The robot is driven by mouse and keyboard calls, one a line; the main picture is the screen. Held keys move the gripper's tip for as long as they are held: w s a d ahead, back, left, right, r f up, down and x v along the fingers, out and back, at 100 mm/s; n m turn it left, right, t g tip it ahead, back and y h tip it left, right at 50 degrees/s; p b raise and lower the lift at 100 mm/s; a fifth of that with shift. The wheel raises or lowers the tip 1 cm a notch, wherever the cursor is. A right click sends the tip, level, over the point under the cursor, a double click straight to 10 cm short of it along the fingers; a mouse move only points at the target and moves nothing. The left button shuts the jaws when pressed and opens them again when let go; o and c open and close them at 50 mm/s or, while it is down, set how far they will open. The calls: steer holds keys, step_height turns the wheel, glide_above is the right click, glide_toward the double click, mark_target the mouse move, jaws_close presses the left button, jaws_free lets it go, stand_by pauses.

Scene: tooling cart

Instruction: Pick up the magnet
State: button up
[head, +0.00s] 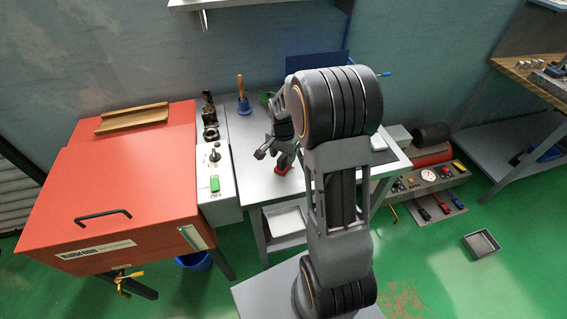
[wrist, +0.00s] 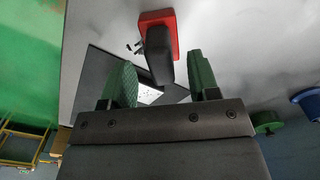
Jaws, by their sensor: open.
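The magnet looks like a red block with a dark grey, upright-looking part. In the wrist view the magnet (wrist: 161,22) is at top centre, its dark part reaching down between the fingertips. In the head view only a small red part of the magnet (head: 283,169) shows on the grey cart top, below my gripper (head: 284,155). In the wrist view my gripper (wrist: 162,62) is open, with one green-padded finger on each side of the dark part. A gap shows on both sides, and I see no contact. My arm hides part of the cart top in the head view.
A blue item with a wooden handle (head: 243,106) stands at the back left of the cart top. A dark flat panel (wrist: 92,82) lies beyond the left finger in the wrist view. A red-lidded machine (head: 120,190) stands left of the cart.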

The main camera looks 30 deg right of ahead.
mark_target(283, 156)
steer(key=shift+f, duration=1.55)
steer(key=shift+c, duration=0.4)
jaws_close()
